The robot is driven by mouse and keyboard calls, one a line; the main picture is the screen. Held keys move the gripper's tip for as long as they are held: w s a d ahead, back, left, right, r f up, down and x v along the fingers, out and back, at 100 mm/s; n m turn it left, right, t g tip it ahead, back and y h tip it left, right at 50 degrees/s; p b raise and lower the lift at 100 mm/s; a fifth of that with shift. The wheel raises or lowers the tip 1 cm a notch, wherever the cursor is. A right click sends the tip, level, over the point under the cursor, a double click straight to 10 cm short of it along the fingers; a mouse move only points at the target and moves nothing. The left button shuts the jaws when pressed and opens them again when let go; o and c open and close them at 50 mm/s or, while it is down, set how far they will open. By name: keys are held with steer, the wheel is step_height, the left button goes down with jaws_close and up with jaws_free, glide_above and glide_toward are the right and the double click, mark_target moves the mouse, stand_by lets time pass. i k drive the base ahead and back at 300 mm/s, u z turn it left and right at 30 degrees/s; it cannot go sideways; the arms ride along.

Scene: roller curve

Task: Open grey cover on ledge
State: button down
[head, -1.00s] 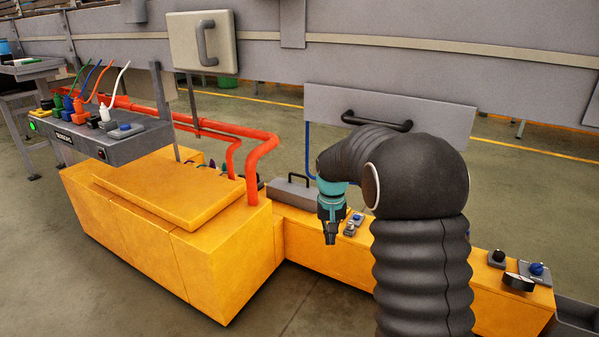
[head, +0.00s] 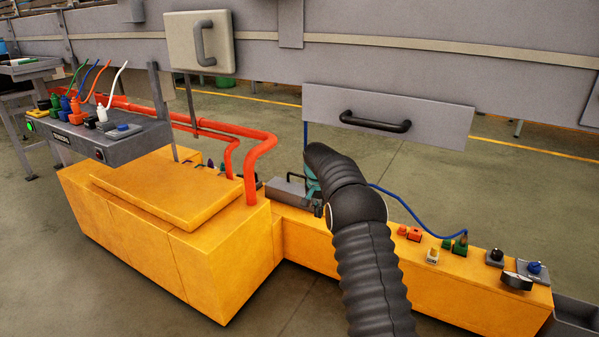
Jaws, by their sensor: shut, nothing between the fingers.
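The grey cover (head: 284,191) is a low grey box shape with a dark bar handle on top. It lies on the yellow ledge, just right of the big yellow block, and looks closed. My gripper (head: 317,207) is at the cover's right end, low over the ledge. Its teal wrist shows beside the black sleeved arm, which hides most of the fingers. The gripper is shut and holds nothing. I cannot tell whether it touches the cover or its handle.
The yellow ledge (head: 470,295) carries several small knobs, plugs and a blue cable to the right. Red pipes (head: 262,150) rise from the yellow block (head: 225,260) at left. A grey panel with a black handle (head: 375,122) hangs behind.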

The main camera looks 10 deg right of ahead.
mark_target(287, 192)
steer(key=i, duration=1.5)
